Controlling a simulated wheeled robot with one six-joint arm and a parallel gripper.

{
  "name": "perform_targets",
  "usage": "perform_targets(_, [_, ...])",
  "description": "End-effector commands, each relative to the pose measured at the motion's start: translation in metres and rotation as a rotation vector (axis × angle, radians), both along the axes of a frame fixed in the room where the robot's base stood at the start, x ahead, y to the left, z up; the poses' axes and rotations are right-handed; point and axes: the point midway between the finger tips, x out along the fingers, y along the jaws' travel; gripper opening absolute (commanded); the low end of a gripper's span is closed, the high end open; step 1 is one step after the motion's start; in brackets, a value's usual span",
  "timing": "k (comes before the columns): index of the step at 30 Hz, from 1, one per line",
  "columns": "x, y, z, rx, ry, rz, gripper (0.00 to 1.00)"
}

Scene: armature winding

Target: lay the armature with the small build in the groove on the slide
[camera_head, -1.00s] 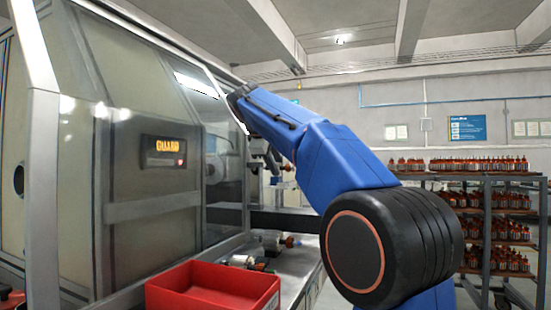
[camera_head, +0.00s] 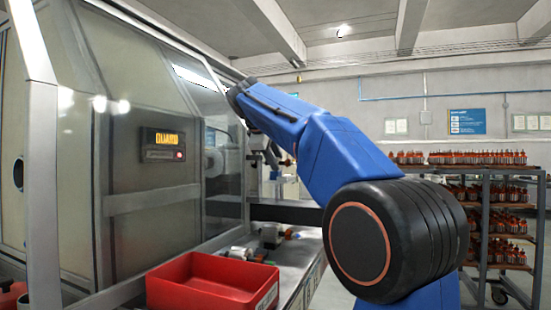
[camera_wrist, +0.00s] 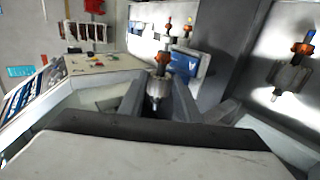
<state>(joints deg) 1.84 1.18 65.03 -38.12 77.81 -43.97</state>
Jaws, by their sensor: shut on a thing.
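In the wrist view my gripper (camera_wrist: 158,104) is shut on an armature (camera_wrist: 157,86) with an orange-brown collar and a thin shaft, held upright between the two grey fingers. I cannot tell its build size from here. In the head view the gripper is small and partly hidden by my blue arm, above the grey bench (camera_head: 285,262). Armature-like parts (camera_head: 240,253) lie on that bench behind the red bin. I cannot make out the groove on the slide.
A red bin (camera_head: 212,283) stands at the front of the bench. A machine guard (camera_head: 150,190) with a lit sign fills the left. A rack (camera_head: 490,220) with rows of armatures stands at the right. The wrist view shows an armature image (camera_wrist: 290,75) on the shiny panel, perhaps a reflection.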

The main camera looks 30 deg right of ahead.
Motion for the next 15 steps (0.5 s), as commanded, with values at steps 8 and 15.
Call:
perform_targets(8, [0.0026, 0.0011, -0.0104, 0.005, 0.013, 0.001, 0.04])
perform_targets(15, [0.0027, 0.0011, -0.0137, 0.006, 0.013, 0.0, 0.04])
